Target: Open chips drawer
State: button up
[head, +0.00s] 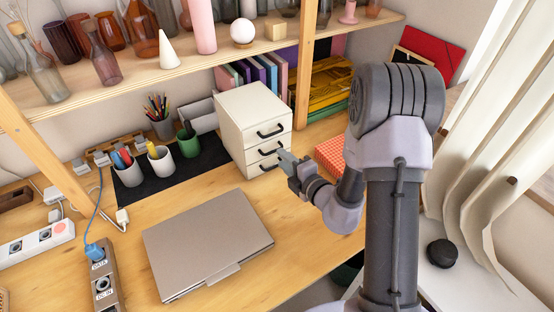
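A small white drawer unit (245,125) stands on the wooden desk, with three drawers stacked on its front and a dark handle on each. The top handle (271,131), middle handle (271,149) and lowest handle (268,165) all show. All three drawers look shut. No label tells me which is the chips drawer. My gripper (286,160) is just right of the unit's lower front, beside the lower handles in the picture. I cannot tell whether it touches the unit. Its fingers are small and seen from behind, so their gap is unclear.
A closed grey laptop (208,243) lies in front of the unit. Pen cups (188,140) stand on a black mat (150,182) to its left. A red-checked box (330,156) is behind my arm. A shelf (140,89) with vases hangs above. A power strip (100,270) lies left.

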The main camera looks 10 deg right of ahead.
jog(key=shift+b+x, duration=0.35)
jog(key=shift+x, duration=2)
grip_shut()
